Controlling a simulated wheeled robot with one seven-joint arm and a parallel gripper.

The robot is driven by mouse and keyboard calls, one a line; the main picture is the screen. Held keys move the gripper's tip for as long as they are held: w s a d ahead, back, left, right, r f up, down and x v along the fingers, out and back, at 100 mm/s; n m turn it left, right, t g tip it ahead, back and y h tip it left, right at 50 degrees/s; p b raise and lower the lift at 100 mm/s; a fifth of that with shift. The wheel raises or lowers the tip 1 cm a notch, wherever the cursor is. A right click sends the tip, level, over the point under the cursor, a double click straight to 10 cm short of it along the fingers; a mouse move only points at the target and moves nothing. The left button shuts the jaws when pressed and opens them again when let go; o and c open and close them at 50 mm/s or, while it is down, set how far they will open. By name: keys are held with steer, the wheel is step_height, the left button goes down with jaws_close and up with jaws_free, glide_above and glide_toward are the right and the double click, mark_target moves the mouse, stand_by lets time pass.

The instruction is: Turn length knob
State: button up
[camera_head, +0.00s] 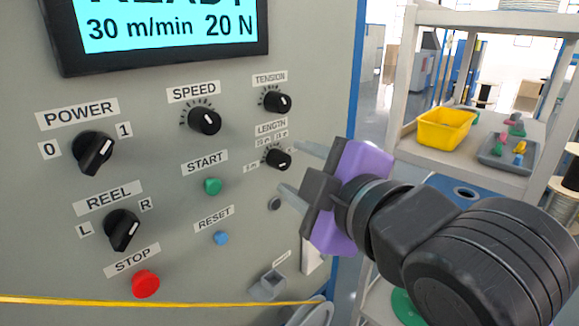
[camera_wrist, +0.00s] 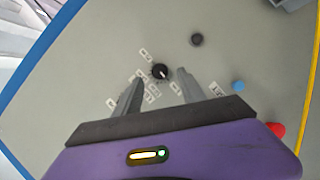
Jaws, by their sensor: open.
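The length knob (camera_head: 278,159) is a small black dial with a white mark on the grey control panel, under the LENGTH label (camera_head: 271,128) and below the tension knob (camera_head: 276,102). My gripper (camera_head: 294,168), with grey fingers and a purple body, is open and close to the panel at the right of the length knob. In the wrist view, the length knob (camera_wrist: 160,72) lies just beyond the two fingertips, roughly midway between them. I see no contact between the fingers and the knob.
The panel also bears a speed knob (camera_head: 204,120), power switch (camera_head: 93,153), reel switch (camera_head: 121,230), green start button (camera_head: 212,186), blue reset button (camera_head: 221,238) and red stop button (camera_head: 145,284). A yellow cable (camera_head: 120,301) crosses low. A shelf with a yellow bin (camera_head: 446,129) stands right.

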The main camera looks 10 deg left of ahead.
steer(key=v, duration=0.4)
